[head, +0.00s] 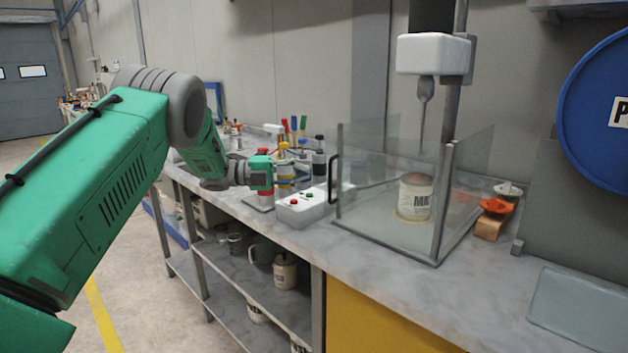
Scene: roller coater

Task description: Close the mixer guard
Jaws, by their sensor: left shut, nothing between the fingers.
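The mixer guard (445,203) is a box of clear panels with grey metal edge strips, standing on the marble-look worktop. Its black handle (333,178) is at the left front edge. I cannot tell from the clear panes how far the guard is open. Inside stands a labelled can (414,197), below the mixer's stirrer (425,100) and white head (434,54). My left gripper (301,176) is shut and empty, left of the handle and apart from it, above or behind the control box. Bottles behind it partly blur its outline. My right gripper is out of view.
A white control box (301,207) with red and green buttons stands left of the guard. Several bottles and coloured tools (292,130) crowd behind my gripper. An orange item (496,206) on a wooden block is right of the guard. The worktop (340,252) in front is clear.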

